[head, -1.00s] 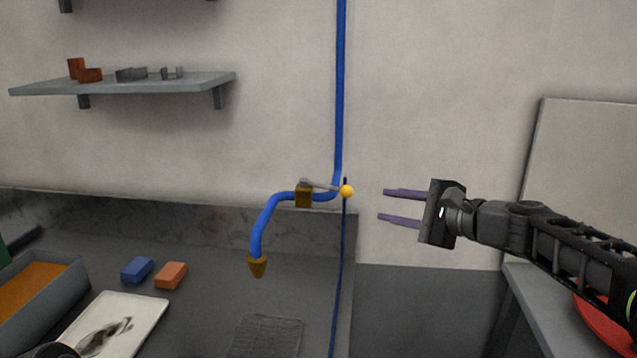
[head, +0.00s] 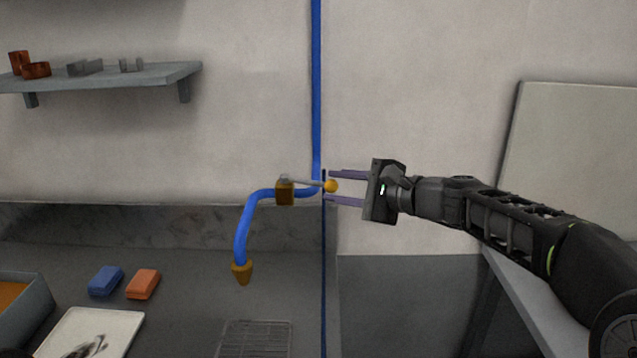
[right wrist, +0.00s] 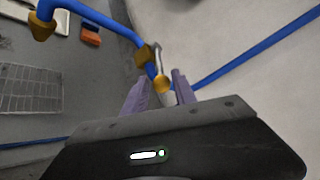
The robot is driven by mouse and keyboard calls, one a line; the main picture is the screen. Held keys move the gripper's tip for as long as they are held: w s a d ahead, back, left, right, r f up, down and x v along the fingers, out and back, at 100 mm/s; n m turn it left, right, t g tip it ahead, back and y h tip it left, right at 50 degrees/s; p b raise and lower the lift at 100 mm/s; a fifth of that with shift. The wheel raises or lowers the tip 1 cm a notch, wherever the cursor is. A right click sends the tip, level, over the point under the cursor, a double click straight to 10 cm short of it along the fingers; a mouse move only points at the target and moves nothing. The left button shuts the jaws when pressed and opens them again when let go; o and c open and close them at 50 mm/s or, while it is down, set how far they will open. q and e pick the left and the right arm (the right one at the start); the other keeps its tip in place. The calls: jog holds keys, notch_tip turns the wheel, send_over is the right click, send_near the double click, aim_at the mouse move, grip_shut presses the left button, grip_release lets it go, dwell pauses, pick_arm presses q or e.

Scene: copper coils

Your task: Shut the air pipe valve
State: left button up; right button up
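The blue air pipe (head: 316,90) runs down the wall and bends left to a brass nozzle (head: 242,273). The brass valve body (head: 285,191) sits on the bend; its grey lever points right and ends in a yellow ball knob (head: 331,186). My right gripper (head: 332,187) is open, coming from the right, with its purple fingers above and below the knob. In the right wrist view, the knob (right wrist: 162,84) shows between the fingertips (right wrist: 160,84); I cannot tell whether they touch it. My left gripper is not in view.
A blue block (head: 106,281) and an orange block (head: 143,284) lie on the counter beside a white tray (head: 128,320). A grey rack (head: 255,340) lies below the nozzle. A shelf (head: 130,80) hangs upper left.

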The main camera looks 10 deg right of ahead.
aim_at(325, 185)
jog(key=p+x, duration=0.1)
jog(key=x, duration=0.4)
jog(key=shift+w+a, duration=0.1)
jog(key=shift+w, duration=0.05)
grip_shut()
dwell(1.3)
